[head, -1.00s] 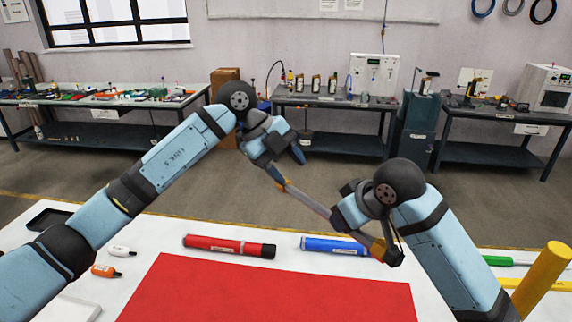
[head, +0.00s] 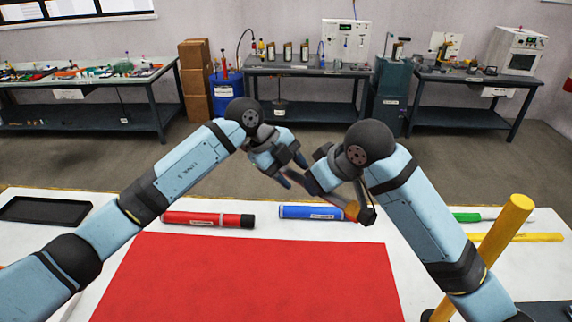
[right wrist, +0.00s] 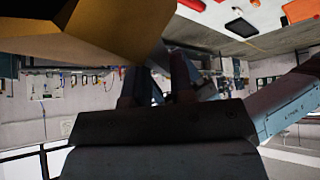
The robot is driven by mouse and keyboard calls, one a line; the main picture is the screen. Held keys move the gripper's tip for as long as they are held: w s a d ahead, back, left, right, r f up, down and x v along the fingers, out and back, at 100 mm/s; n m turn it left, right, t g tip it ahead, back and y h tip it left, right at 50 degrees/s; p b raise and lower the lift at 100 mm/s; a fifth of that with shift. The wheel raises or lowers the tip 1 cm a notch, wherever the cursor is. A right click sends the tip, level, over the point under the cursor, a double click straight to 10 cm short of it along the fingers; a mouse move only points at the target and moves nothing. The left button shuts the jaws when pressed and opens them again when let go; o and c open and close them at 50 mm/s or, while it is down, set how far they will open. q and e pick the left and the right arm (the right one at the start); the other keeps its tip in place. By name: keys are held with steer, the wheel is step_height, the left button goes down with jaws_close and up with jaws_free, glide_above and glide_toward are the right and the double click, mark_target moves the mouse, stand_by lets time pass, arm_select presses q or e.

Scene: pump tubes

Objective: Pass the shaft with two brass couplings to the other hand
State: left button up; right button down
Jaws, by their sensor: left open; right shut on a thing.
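The shaft is mostly hidden between my two hands in the head view. Its near brass coupling (head: 352,210) shows below my right wrist, with a dark end piece beside it. The far coupling is hard to make out. A large brass-coloured part (right wrist: 100,28) fills the upper left of the right wrist view. My right gripper (head: 316,176) is shut on the shaft, holding it tilted above the table. My left gripper (head: 291,169) is open, close beside the right one at the shaft's far side. I cannot tell whether its fingers surround or touch the shaft.
A red mat (head: 245,275) covers the middle of the white table. A red tube (head: 200,219) and a blue tube (head: 305,212) lie behind it. A black tray (head: 45,209) is at the left. A yellow post (head: 495,240) stands at the right.

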arm_select(q)
jaws_close()
steer(key=shift+r, duration=0.1)
arm_select(e)
steer(key=c, duration=0.9)
jaws_free()
steer(key=shift+r, duration=0.1)
